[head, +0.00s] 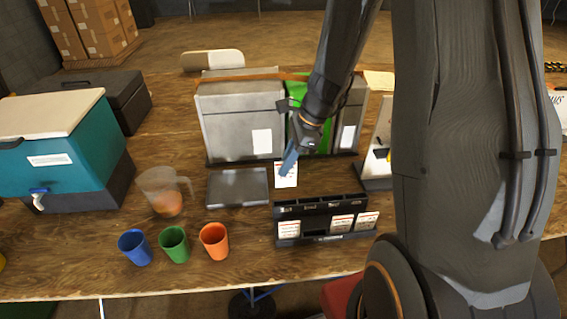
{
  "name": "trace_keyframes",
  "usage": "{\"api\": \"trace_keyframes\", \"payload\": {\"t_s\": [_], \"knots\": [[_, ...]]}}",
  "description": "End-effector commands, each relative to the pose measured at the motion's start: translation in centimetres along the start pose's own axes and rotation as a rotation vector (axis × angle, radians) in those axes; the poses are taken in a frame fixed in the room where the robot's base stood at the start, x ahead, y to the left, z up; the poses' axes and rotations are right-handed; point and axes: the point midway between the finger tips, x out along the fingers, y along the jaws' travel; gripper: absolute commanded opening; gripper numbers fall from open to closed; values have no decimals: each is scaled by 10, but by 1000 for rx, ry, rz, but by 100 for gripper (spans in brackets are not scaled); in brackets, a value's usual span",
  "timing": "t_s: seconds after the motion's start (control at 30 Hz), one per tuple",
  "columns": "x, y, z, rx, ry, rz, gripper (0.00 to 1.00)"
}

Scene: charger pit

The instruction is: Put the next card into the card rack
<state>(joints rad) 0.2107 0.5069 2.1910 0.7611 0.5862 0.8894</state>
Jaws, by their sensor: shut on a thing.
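My gripper (291,158) is shut on a white card (286,177) with a red stripe near its top. It holds the card upright above the table, just behind the card rack, and apart from it. The black card rack (320,206) stands near the table's front edge. Its front row holds white cards with red headings: one at the left (289,229), one right of centre (342,223) and one at the right (367,221). A dark empty gap shows between the left card and the centre one. The upper row of slots looks empty.
A grey tray (238,187) lies left of the rack. A clear jug (164,192) and blue (135,247), green (174,244) and orange (214,240) cups stand farther left. A teal cooler (62,150) is at the far left. Grey boxes (237,115) stand behind the gripper.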

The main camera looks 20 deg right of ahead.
Motion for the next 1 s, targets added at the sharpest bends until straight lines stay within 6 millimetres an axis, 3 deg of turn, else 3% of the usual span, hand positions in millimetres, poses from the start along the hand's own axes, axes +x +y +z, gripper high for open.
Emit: {"api": "trace_keyframes", "payload": {"t_s": [1.0], "knots": [[50,0,-19,-4,0,1,0]]}}
